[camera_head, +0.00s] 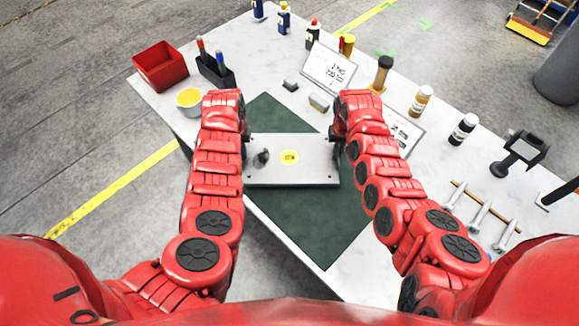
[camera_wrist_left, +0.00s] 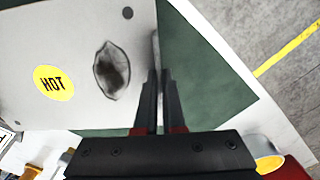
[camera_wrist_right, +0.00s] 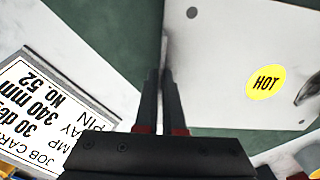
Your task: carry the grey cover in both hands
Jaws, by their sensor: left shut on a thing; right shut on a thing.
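The grey cover (camera_head: 312,172) is a flat rectangular plate with a yellow round label reading HOT, a dark knob-like or hollow feature near its left end, and small corner holes. It is between my two grippers, over the dark green mat (camera_head: 312,245). My left gripper (camera_wrist_left: 158,85) is shut on the cover's edge at its left end. My right gripper (camera_wrist_right: 159,85) is shut on the edge at the opposite end. The cover also shows in the left wrist view (camera_wrist_left: 60,35) and in the right wrist view (camera_wrist_right: 225,60). I cannot tell its height above the mat.
On the white table (camera_head: 285,225) stand a red bin (camera_head: 160,66), a yellow-filled pot (camera_head: 189,98), a black holder (camera_head: 215,72), a job card (camera_head: 328,68), several bottles and several metal tools at right. The mat's near part is clear.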

